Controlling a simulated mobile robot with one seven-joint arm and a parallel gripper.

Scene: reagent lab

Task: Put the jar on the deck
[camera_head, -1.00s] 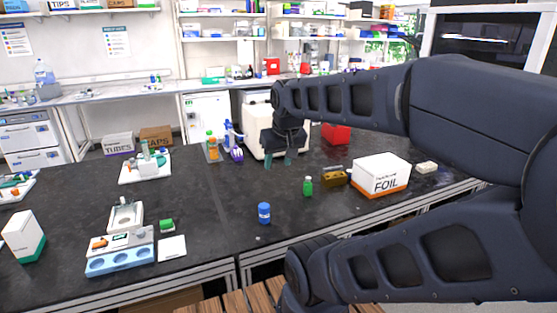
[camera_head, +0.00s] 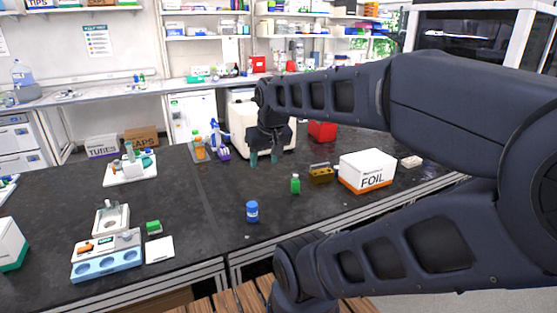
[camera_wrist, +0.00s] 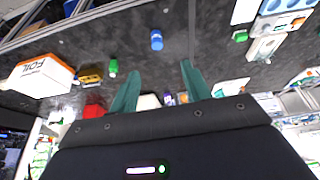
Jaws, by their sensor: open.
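A small blue jar (camera_head: 252,212) with a lid stands upright on the black bench near its front edge. It also shows in the wrist view (camera_wrist: 156,40). A pale blue-and-white block (camera_head: 106,262) with several round recesses, which may be the deck, sits on the bench at the left front. My gripper (camera_head: 264,158) has green fingers pointing down, behind the jar and apart from it. In the wrist view its fingers (camera_wrist: 160,72) are spread with nothing between them.
A green bottle (camera_head: 295,184), a brown box (camera_head: 321,174) and a FOIL box (camera_head: 367,171) stand right of the jar. A white card (camera_head: 159,250) and a green block (camera_head: 154,227) lie beside the recessed block. Bench between block and jar is mostly clear.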

